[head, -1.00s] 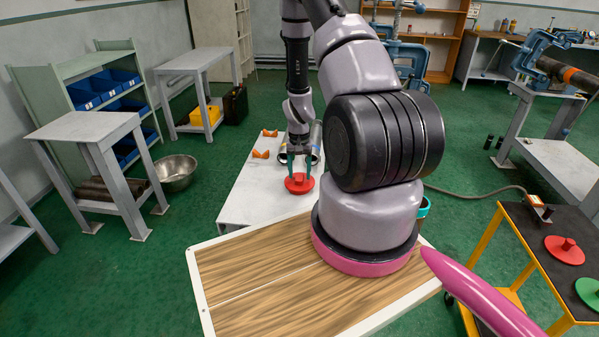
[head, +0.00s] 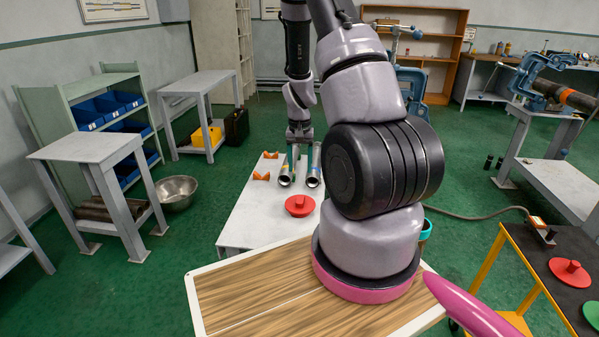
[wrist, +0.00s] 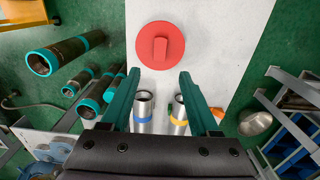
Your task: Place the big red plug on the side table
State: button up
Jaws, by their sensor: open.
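A red plug (head: 299,205), a round disc with a raised handle, lies flat on the white table (head: 244,216). In the wrist view the plug (wrist: 160,45) sits just beyond my fingertips, on the pale table top. My gripper (head: 300,166) is over the same table, behind the plug in the head view. Its two teal fingers (wrist: 156,84) are spread apart with nothing held between them, and they do not touch the plug. Another red plug (head: 569,271) lies on the dark-topped cart at the right; I cannot tell which of the two is bigger.
Two metal pipes (head: 285,178) and orange pieces (head: 262,176) lie on the white table near my gripper. A green plug (head: 592,315) is on the yellow-framed cart (head: 487,275). A metal bowl (head: 176,190) stands on the floor at left. Blue vises stand at the back.

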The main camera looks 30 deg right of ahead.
jog(key=s+a+r+n+t+y, duration=0.15)
jog(key=a+r, duration=0.25)
jog(key=r, duration=0.8)
jog(key=s+a+r+m+t, duration=0.15)
jog(key=a+r, duration=0.25)
jog(key=r, duration=0.8)
jog(key=s+a+r+n+t, duration=0.1)
jog(key=s+a+r+t, duration=0.1)
jog(key=s+r, duration=0.5)
jog(key=s+a+r+n+t, duration=0.1)
jog(key=s+a+r, duration=0.3)
jog(key=s+r, duration=0.4)
jog(key=shift+s+a+n+t, duration=0.3)
jog(key=shift+s+t, duration=0.3)
jog(key=shift+s, duration=0.4)
jog(key=shift+d+y, duration=0.1)
jog(key=shift+y, duration=0.15)
